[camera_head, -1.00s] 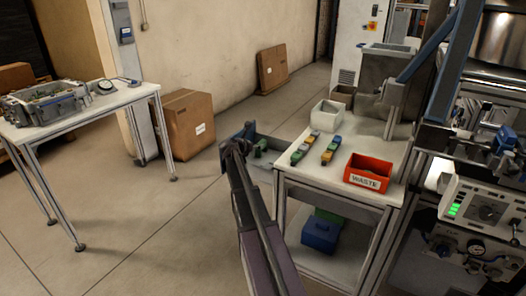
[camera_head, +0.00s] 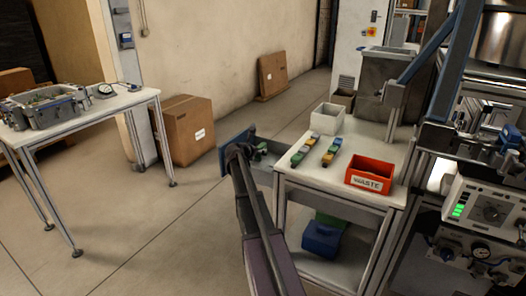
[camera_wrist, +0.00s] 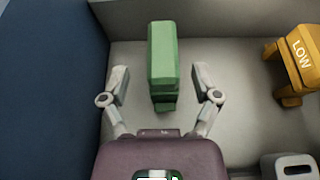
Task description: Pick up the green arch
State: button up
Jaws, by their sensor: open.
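The green arch (camera_wrist: 162,55) lies in an open drawer (camera_wrist: 225,50) in the wrist view, seen from above. My gripper (camera_wrist: 160,80) is open, with one finger on each side of the arch's near part and a gap on both sides. I cannot tell how far the fingertips are above the drawer floor. In the head view my gripper (camera_head: 254,154) is over the open drawer (camera_head: 264,174), and the arm hides much of the drawer's inside.
A yellow arch (camera_wrist: 297,62) marked LOW and a pale grey piece (camera_wrist: 290,166) lie to the right in the drawer. The blue drawer front (camera_wrist: 50,90) stands at left. A red waste bin (camera_head: 368,174) and a white bin (camera_head: 327,118) stand on the bench top.

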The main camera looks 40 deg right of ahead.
jog(key=shift+b+x, duration=0.65)
jog(key=shift+x, duration=1.3)
jog(key=shift+f, duration=0.1)
grip_shut()
